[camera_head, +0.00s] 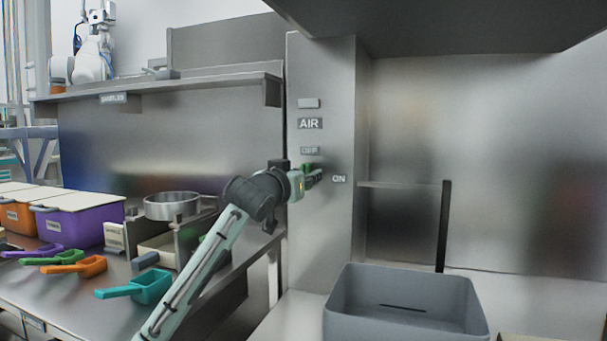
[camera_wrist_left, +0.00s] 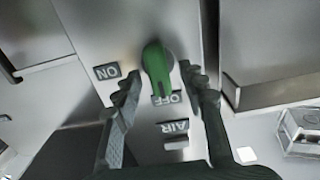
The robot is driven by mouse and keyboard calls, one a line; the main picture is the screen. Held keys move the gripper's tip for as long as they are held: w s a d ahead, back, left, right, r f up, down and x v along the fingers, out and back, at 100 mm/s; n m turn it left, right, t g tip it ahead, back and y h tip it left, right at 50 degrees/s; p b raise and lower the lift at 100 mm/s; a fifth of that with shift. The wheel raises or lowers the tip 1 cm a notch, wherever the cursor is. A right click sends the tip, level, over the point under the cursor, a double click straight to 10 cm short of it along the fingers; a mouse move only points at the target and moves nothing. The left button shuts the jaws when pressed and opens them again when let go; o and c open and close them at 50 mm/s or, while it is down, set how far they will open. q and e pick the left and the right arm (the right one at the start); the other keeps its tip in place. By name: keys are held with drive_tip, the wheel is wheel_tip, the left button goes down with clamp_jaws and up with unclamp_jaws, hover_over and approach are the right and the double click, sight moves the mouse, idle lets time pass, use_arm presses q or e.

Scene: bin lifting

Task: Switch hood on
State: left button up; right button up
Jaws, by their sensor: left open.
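The hood's control panel (camera_head: 322,240) is a grey metal column with an AIR label (camera_head: 310,123) and an ON label (camera_head: 339,179). In the left wrist view a green knob (camera_wrist_left: 157,68) sits on the panel, its handle end at the OFF label (camera_wrist_left: 166,98). The ON label (camera_wrist_left: 107,71) is off to its left there. My left gripper (camera_head: 314,178) is at the panel, open, with a finger on each side of the knob (camera_wrist_left: 161,75). I cannot tell whether the fingers touch it. In the head view the gripper mostly hides the knob. My right gripper is not in view.
A grey bin (camera_head: 350,301) stands at the lower right, below the hood. On the left bench (camera_head: 70,310) are purple (camera_head: 85,222) and orange bins, several coloured scoops and a round metal sieve (camera_head: 172,206). A shelf (camera_head: 190,84) runs above the bench.

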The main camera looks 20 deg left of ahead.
use_arm(q)
drive_tip(key=shift+w, duration=0.2)
drive_tip(key=shift+c, duration=0.6)
clamp_jaws()
drive_tip(key=shift+m, duration=0.4)
drive_tip(key=shift+d+f+m, duration=0.15)
drive_tip(key=shift+d+m, duration=0.05)
drive_tip(key=shift+m, duration=2.65)
drive_tip(key=shift+d+f+m, duration=0.15)
drive_tip(key=shift+f+m, duration=0.05)
drive_tip(key=shift+m, duration=2.6)
drive_tip(key=shift+d+f+m, duration=0.15)
drive_tip(key=shift+d+m, duration=0.05)
drive_tip(key=shift+m, duration=2.65)
